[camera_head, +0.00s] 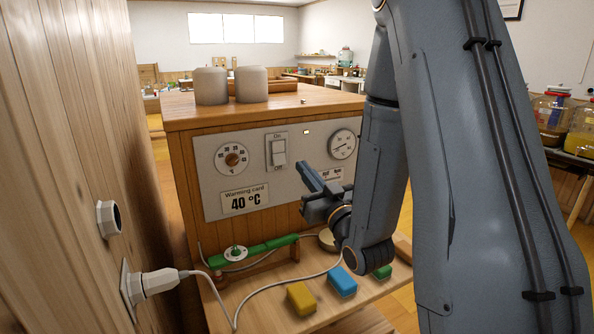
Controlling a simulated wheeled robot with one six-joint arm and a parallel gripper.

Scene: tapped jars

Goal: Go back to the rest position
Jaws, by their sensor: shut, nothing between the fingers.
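My gripper (309,175) is in front of the control panel (209,182) of a wooden warming cabinet (185,160). Its fingers look shut and hold nothing. They point up and to the left, below the On/Off switch (279,151). I cannot tell whether they touch the panel. My arm comes down from the upper right and hides the cabinet's right side.
A wooden wall at left has a white plug (155,283) with a cable and a round knob (108,220). Yellow (301,299), blue (343,282) and green (382,272) blocks lie on the shelf. Two grey cylinders (212,86) stand on the cabinet. Jars (552,117) stand at right.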

